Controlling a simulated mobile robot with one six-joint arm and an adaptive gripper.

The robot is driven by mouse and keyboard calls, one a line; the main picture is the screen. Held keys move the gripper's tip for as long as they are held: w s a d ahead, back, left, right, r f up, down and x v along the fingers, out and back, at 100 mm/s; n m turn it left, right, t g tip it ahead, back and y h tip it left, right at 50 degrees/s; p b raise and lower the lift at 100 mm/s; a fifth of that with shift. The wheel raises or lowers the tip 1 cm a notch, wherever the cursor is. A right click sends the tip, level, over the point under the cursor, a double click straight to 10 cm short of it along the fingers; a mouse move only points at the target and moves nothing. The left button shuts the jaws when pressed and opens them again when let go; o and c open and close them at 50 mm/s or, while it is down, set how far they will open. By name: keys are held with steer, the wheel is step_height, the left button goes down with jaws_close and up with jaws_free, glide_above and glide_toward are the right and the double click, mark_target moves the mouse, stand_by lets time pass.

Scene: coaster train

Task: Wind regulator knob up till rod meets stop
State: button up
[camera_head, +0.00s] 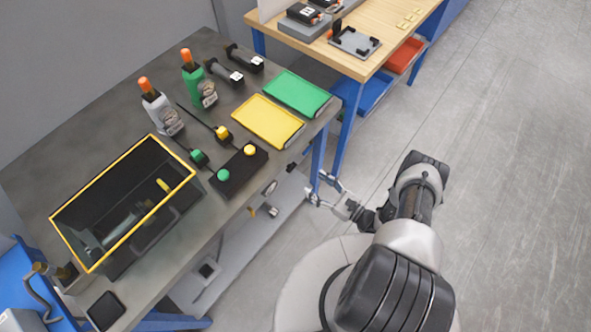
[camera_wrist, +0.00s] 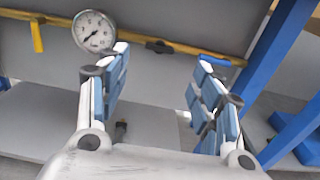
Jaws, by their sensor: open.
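My gripper (camera_head: 318,188) is open and empty beside the front edge of the dark bench, near a blue leg. In the wrist view its two fingers (camera_wrist: 162,57) stand wide apart and point at the bench front. A round white pressure gauge (camera_wrist: 93,31) sits on a yellow pipe (camera_wrist: 185,48), up and left of the left fingertip. A small black fitting (camera_wrist: 158,46) sits on that pipe between the fingertips, apart from them. I cannot tell which part is the regulator knob. The rod and its stop cannot be made out. The gauge also shows in the head view (camera_head: 270,187).
The dark bench (camera_head: 55,165) holds a yellow-rimmed clear box (camera_head: 150,240), two bottle-like devices and yellow and green trays. A blue leg (camera_wrist: 272,75) stands close right of my gripper. A lower shelf (camera_head: 235,255) lies under the bench. Open floor (camera_head: 500,180) is at right.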

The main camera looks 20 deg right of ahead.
mark_target(290, 167)
steer(key=x, duration=1)
steer(key=shift+b, duration=0.45)
steer(key=c, duration=1.1)
